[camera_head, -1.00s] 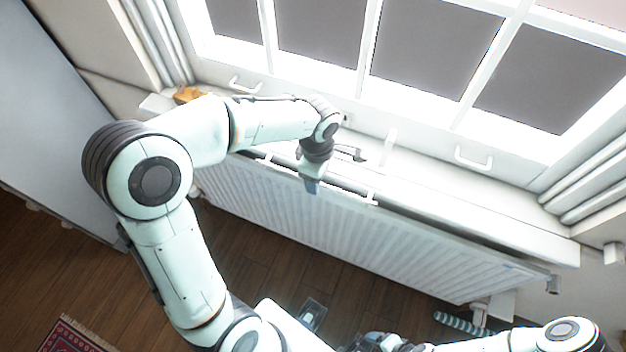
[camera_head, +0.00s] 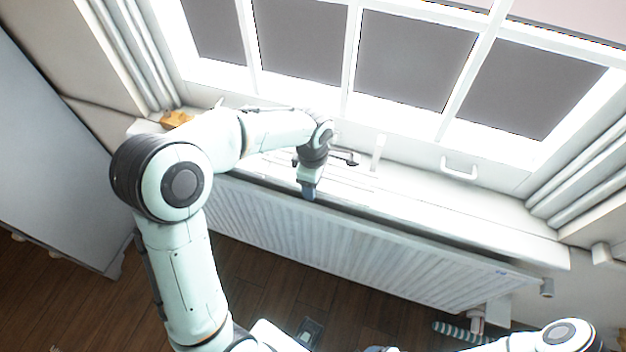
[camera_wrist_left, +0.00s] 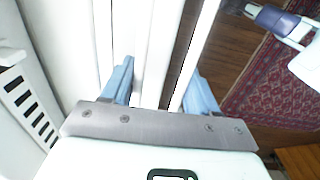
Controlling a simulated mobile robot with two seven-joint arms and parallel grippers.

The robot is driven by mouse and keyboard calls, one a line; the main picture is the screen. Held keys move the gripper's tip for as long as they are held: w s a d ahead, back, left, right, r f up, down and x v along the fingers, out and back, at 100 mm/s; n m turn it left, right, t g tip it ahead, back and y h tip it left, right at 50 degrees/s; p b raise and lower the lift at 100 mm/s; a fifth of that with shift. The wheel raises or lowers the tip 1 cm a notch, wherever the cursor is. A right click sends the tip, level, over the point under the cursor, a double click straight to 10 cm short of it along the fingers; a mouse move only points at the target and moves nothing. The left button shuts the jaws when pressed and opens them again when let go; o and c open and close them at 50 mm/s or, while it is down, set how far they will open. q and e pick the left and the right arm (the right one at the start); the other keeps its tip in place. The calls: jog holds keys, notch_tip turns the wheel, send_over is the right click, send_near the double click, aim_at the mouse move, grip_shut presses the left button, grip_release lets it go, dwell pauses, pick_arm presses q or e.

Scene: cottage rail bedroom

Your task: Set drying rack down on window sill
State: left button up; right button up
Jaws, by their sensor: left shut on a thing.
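The drying rack is white and hard to separate from the bright sill in the head view. In the left wrist view a slim white bar of the drying rack (camera_wrist_left: 198,48) runs between the blue fingers of my left gripper (camera_wrist_left: 160,85), which is shut on it. In the head view my left gripper (camera_head: 308,190) points down at the front edge of the white window sill (camera_head: 475,213). The rack's bars appear over the sill there, but contact with it cannot be told.
A white ribbed radiator (camera_head: 350,245) stands below the sill. An orange-brown object (camera_head: 175,119) lies at the sill's left end. A window handle (camera_head: 459,167) projects behind the sill. The sill's right part looks clear. A patterned rug (camera_wrist_left: 275,85) lies on the floor.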

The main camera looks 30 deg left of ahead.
pick_arm(q)
jog(key=o, duration=1.1)
jog(key=r, duration=0.4)
jog(key=r+p, duration=0.1)
jog(key=r, duration=0.8)
jog(key=shift+s+d+r, duration=0.1)
jog(key=shift+s+r, duration=0.1)
jog(key=shift+s, duration=0.05)
pick_arm(e)
jog(key=shift+w+r, duration=0.45)
jog(key=shift+r, duration=0.4)
